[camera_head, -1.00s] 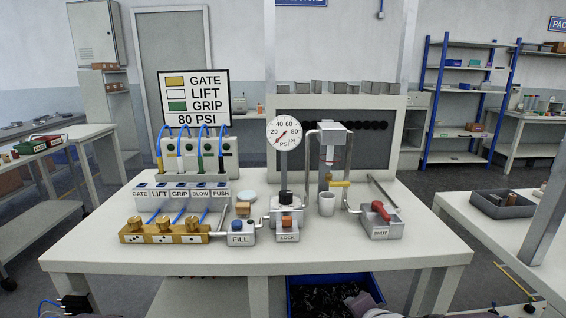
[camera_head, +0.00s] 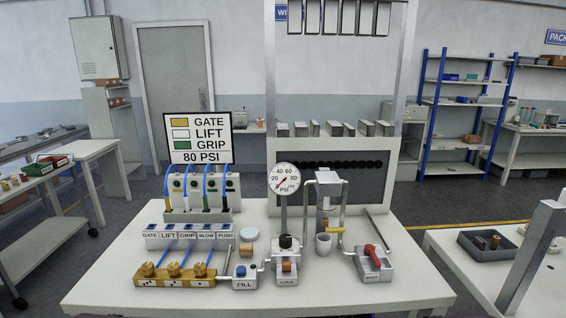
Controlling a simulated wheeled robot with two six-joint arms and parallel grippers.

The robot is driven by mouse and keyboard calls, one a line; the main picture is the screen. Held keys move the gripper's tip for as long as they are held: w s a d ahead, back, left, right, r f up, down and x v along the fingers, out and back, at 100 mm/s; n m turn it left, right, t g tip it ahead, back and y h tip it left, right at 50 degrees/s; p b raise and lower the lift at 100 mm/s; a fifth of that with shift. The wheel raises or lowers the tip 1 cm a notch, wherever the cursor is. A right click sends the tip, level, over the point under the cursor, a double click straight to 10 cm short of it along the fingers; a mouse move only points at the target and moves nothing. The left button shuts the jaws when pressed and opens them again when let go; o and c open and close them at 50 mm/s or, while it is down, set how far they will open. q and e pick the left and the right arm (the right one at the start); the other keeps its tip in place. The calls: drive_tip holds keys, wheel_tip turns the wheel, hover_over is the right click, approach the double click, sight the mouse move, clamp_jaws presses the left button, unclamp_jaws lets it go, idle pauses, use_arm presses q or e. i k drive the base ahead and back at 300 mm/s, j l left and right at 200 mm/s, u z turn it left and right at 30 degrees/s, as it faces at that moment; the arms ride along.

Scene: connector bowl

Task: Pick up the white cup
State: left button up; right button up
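Nothing is touching the cup from my side. Neither of my grippers shows in the head view.
A pressure gauge (camera_head: 284,181) rises left of the cup. The LOCK block (camera_head: 287,271) and FILL block (camera_head: 245,276) stand in front to the left. The bench's front right is clear.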

sight(323, 249)
drive_tip(key=i+j, duration=0.25)
drive_tip(key=j, duration=0.15)
drive_tip(key=i+j, duration=0.2)
drive_tip(key=j, duration=0.25)
drive_tip(key=i+j+z, duration=0.1)
drive_tip(key=i+j, duration=0.15)
drive_tip(key=j, duration=0.15)
